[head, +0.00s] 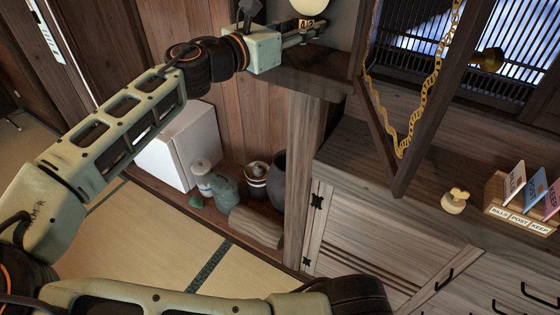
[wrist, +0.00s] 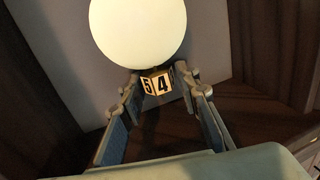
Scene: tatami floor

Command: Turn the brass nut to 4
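The brass nut (wrist: 156,84) is a small faceted block with black numbers on pale plates, just below a glowing round lamp globe (wrist: 138,30). In the wrist view its faces 5 and 4 show, with 4 at the right and 5 at the left. My gripper (wrist: 158,76) has one fingertip on each side of the nut, very close to it. Whether both fingertips touch it cannot be made out. In the head view the nut (head: 306,23) shows small at the top beneath the globe, with my gripper (head: 312,30) reaching to it from the left.
A dark wooden shelf (head: 300,72) lies below my gripper. A yellow patterned strap (head: 402,140) hangs by a dark post at the right. A letter holder (head: 515,212) and small figure (head: 454,201) stand on the counter. Jars and a white box (head: 180,145) sit low down.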

